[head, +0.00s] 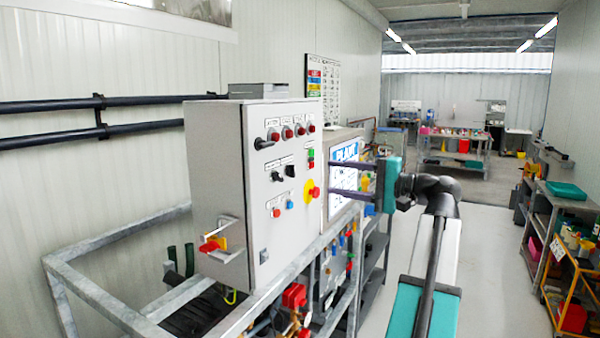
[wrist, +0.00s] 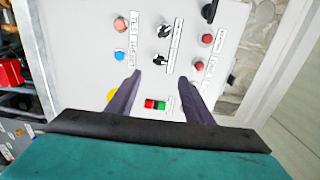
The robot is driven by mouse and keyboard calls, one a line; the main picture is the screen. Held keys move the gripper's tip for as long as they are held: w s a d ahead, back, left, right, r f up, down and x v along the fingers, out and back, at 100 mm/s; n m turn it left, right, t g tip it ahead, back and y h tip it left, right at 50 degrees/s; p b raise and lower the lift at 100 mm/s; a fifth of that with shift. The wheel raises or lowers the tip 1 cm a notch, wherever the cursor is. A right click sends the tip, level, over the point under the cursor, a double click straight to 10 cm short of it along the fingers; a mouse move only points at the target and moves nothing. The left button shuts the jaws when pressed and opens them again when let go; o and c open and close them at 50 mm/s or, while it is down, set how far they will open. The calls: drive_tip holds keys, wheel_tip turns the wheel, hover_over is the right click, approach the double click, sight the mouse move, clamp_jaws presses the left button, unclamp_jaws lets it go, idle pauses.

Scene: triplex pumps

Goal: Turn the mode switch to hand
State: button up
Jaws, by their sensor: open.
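The grey control cabinet (head: 255,220) has two black rotary switches (head: 276,176) (head: 290,170) in the middle of its front. Their labels are too small to read, so I cannot tell which is the mode switch. In the wrist view they show as a nearer black switch (wrist: 160,59) and a farther one (wrist: 165,30). My gripper (head: 329,178) is open and empty in front of the panel, fingers pointing toward it. In the wrist view the nearer switch lies just beyond and between my fingertips (wrist: 159,76). Neither finger visibly touches a switch.
A red and green button pair (wrist: 155,104) shows between my fingers. A yellow-collared emergency stop (head: 311,190) is close by. Red lamps (wrist: 207,38) line one side of the panel. The aisle (head: 480,215) is clear.

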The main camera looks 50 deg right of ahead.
sight(292, 171)
drive_tip(key=p+x, duration=0.2)
drive_tip(key=x, duration=1)
drive_tip(key=shift+p, duration=0.3)
drive_tip(key=shift+c, duration=0.2)
drive_tip(key=c, duration=1)
